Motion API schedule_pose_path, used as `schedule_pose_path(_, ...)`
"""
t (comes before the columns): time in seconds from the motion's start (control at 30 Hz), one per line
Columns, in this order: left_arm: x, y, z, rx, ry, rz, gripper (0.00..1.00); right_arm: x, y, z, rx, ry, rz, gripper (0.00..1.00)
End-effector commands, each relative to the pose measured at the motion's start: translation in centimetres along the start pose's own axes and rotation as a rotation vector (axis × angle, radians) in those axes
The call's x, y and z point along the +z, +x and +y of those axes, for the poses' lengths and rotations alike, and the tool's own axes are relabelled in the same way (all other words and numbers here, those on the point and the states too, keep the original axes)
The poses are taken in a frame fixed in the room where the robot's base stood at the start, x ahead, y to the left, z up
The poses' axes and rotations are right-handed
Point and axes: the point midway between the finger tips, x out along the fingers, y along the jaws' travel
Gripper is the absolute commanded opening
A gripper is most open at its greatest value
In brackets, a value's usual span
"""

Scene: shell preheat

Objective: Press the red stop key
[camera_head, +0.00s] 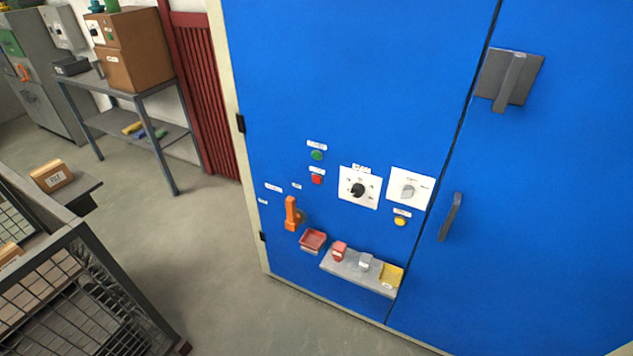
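Neither of my grippers shows in the head view.
Right of the keys are a black rotary knob (358,190), a grey knob (408,191) and a yellow button (400,221). Below are an orange handle (291,214), a red tray (313,240) and a small shelf (347,268). A wire cage (75,290) stands left; open floor lies between.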

Motion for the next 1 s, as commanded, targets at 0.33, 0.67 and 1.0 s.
schedule_pose_path(0.33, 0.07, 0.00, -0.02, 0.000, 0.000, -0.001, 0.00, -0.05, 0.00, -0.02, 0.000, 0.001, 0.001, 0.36)
schedule_pose_path(0.67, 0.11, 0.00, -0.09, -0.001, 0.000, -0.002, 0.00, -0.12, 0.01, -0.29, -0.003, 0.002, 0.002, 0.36)
schedule_pose_path(1.0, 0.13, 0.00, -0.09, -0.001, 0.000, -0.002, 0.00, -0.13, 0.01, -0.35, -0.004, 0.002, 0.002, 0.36)
